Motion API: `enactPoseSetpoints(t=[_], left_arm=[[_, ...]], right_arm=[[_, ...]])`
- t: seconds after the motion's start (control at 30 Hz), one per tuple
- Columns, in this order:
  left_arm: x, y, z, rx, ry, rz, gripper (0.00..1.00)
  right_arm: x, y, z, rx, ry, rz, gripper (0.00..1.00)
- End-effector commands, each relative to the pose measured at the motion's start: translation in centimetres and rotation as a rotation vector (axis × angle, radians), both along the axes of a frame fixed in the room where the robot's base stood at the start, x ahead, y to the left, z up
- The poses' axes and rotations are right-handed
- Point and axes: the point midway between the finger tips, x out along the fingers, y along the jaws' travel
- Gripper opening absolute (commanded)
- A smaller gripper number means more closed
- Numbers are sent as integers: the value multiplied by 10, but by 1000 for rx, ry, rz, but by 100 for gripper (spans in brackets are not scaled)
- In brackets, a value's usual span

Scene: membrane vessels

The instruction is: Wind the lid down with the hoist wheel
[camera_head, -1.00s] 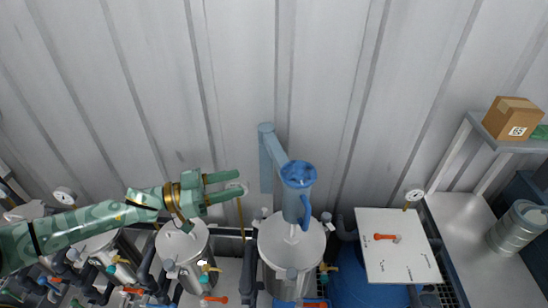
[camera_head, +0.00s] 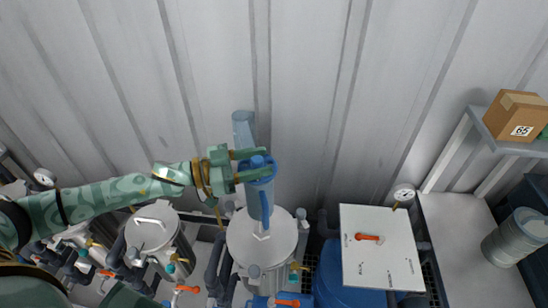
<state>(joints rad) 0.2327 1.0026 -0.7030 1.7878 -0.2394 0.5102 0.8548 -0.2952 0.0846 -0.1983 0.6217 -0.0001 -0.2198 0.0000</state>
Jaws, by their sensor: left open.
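The blue hoist (camera_head: 252,200) stands above a round steel vessel, with its bracket arm (camera_head: 243,125) rising toward the wall. The blue hoist wheel (camera_head: 262,162) is at its top. The pale round lid (camera_head: 240,242) is below the hoist; I cannot tell from this angle how much gap is under it. My left gripper (camera_head: 262,164) is open at the wheel, one finger on the far side and one on the near side. The fingers cover part of the wheel, and contact is unclear. My right gripper is out of view.
Another lidded vessel (camera_head: 154,242) stands to the left among pipes and valves. A white panel (camera_head: 370,270) with an orange handle lies on the right by a gauge (camera_head: 403,194). A steel bench (camera_head: 455,240) and a shelf with a cardboard box (camera_head: 517,116) are farther right.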

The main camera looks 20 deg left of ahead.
Motion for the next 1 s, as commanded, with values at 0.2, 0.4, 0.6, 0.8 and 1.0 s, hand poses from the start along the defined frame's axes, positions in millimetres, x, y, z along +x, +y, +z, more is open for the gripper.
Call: enactPoseSetpoints(t=[0.2,0.4,0.6,0.8,1.0], left_arm=[[0,-1,0,0,0,0,47],[0,-1,0,0,0,0,28],[0,-1,0,0,0,-1,3],[2,-1,0,2,-6,-94,3],[1,-1,-1,0,-2,-191,3]], right_arm=[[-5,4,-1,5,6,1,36],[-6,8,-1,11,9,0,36],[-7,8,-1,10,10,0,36],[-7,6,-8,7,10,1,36],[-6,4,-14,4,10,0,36]])
